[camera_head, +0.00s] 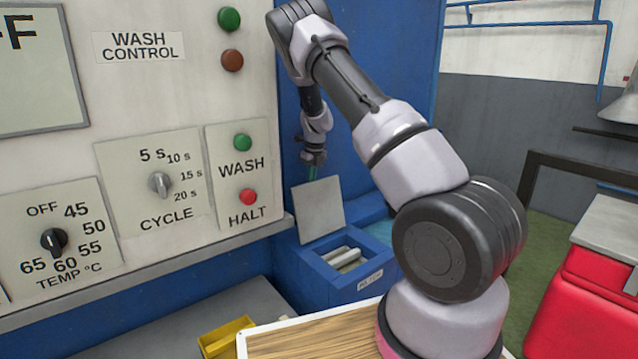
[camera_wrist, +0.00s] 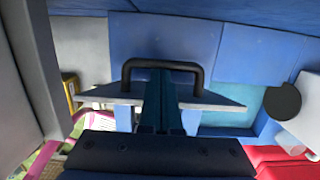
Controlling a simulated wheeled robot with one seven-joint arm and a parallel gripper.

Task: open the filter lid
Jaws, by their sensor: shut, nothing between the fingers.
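The filter lid (camera_head: 319,211) is a grey square plate. In the head view it stands raised and tilted above the blue filter box (camera_head: 338,290), whose opening shows pale cylinders (camera_head: 343,257) inside. In the wrist view the lid (camera_wrist: 218,99) shows nearly edge-on, with a black bar handle (camera_wrist: 165,64). My gripper (camera_head: 312,172) is at the lid's upper edge. In the wrist view its fingers (camera_wrist: 163,82) are shut and empty, with their tips near the middle of the handle bar. I cannot tell whether they touch it.
The wash control panel (camera_head: 150,90), with knobs and buttons, stands close left of the arm. A blue machine wall (camera_head: 390,60) rises behind the box. A yellow bin (camera_head: 226,338) and a wooden board (camera_head: 315,338) are in front. A red container (camera_head: 585,305) stands right.

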